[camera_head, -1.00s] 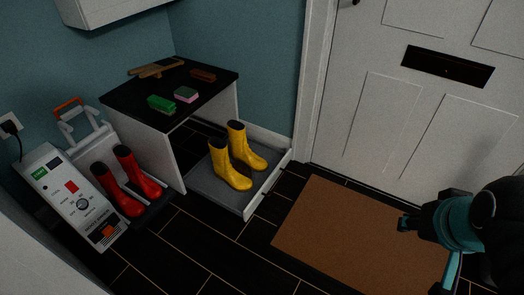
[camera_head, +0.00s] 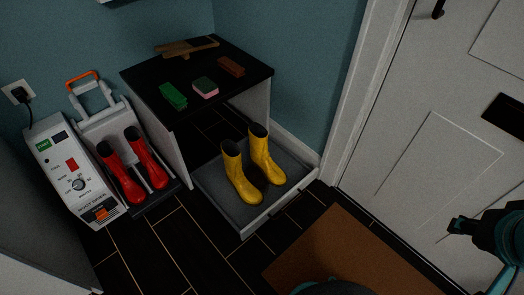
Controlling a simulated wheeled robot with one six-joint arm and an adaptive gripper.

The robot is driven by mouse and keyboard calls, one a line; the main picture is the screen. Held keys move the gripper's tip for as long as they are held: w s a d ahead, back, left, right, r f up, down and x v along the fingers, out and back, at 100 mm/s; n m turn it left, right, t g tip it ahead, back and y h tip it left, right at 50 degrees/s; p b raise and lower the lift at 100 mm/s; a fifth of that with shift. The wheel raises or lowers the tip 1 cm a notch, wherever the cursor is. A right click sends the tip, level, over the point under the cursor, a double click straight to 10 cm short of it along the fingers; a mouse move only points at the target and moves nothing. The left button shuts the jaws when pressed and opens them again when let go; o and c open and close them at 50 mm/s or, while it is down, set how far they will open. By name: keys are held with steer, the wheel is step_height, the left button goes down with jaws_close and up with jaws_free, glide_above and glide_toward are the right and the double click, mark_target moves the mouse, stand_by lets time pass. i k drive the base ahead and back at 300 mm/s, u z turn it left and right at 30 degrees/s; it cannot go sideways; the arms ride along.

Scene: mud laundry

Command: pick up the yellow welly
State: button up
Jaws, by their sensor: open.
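Two yellow wellies stand upright side by side on a grey boot tray. The left yellow welly (camera_head: 240,174) is a little nearer to me, and the right yellow welly (camera_head: 266,156) is just beside it. My gripper (camera_head: 457,226) is at the right edge of the view, in front of the white door. It is open and empty, well to the right of the wellies and apart from them. Part of my arm is cut off by the frame.
The boot tray (camera_head: 262,208) has a raised white front edge. A black-topped bench (camera_head: 225,55) beside it carries brushes and a sponge. Red wellies (camera_head: 122,176) stand on a boot dryer (camera_head: 62,170) at left. A brown mat (camera_head: 340,245) lies before the door (camera_head: 440,140).

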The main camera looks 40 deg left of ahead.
mark_target(268, 156)
steer(key=u, duration=0.85)
steer(key=i, duration=0.95)
steer(key=u, duration=1)
